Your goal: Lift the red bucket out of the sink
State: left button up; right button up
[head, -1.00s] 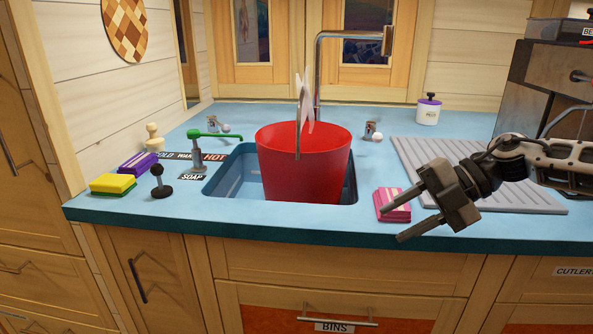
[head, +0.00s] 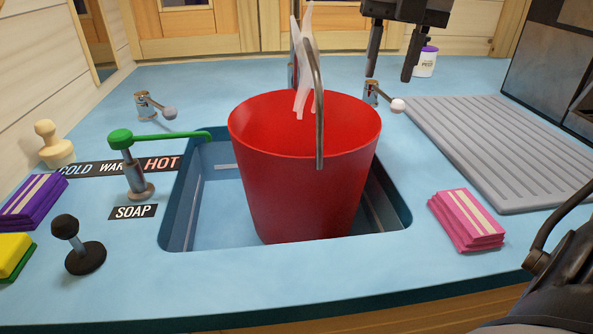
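The red bucket (head: 305,195) stands upright in the sink (head: 182,215), toward its right side, with its rim above the counter. Its grey handle (head: 319,110) stands up over the rim. A pale, see-through shape (head: 303,70) rises from inside the bucket; I cannot tell what it is. My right gripper (head: 390,75) is at the top of the head view, fingers apart and pointing down, with nothing between them. It is right of the handle and higher in the picture, apart from the bucket. My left gripper is not in view.
A green-topped soap pump (head: 133,168) and a black knob (head: 78,245) stand left of the sink. Pink sponges (head: 467,220) and a grey draining board (head: 500,150) lie right. Tap levers (head: 370,93) stand behind. The front counter strip is clear.

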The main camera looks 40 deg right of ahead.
aim_at(373, 118)
jog(key=f, duration=0.8)
jog(key=f+b, duration=0.1)
jog(key=f, duration=0.3)
jog(key=shift+w+a, duration=0.35)
jog(key=shift+w, duration=0.05)
grip_shut()
dwell(0.7)
jog(key=shift+w+r, duration=0.25)
jog(key=shift+r, duration=0.1)
